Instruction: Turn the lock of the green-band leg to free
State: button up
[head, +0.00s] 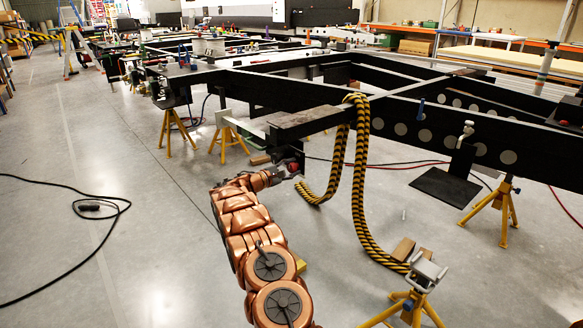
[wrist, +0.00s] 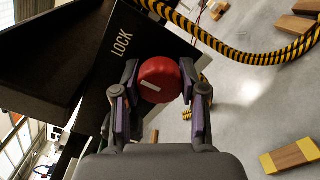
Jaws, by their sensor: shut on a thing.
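A round red knob (wrist: 160,80) with a short white bar on its face sits between the two fingers of my gripper (wrist: 159,76) in the wrist view. My gripper is shut on it from both sides. The knob is beside a black plate (wrist: 140,35) marked "LOCK" in white, up and left of the knob. The bar lies on the knob's lower left part. In the head view my gripper (head: 284,177) reaches the red knob (head: 293,167) below the black chassis frame (head: 275,95). I cannot make out a green band or a "free" marking.
A yellow-black striped hose (head: 358,190) hangs from the frame to the floor, close right of my gripper. Yellow stands (head: 228,137) support the chassis. A black cable (head: 90,207) lies on the left floor, which is otherwise mostly clear.

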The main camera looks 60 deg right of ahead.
dwell(0.3)
jog(key=o, duration=1.2)
jog(key=shift+c, duration=0.2)
jog(key=v, duration=1.2)
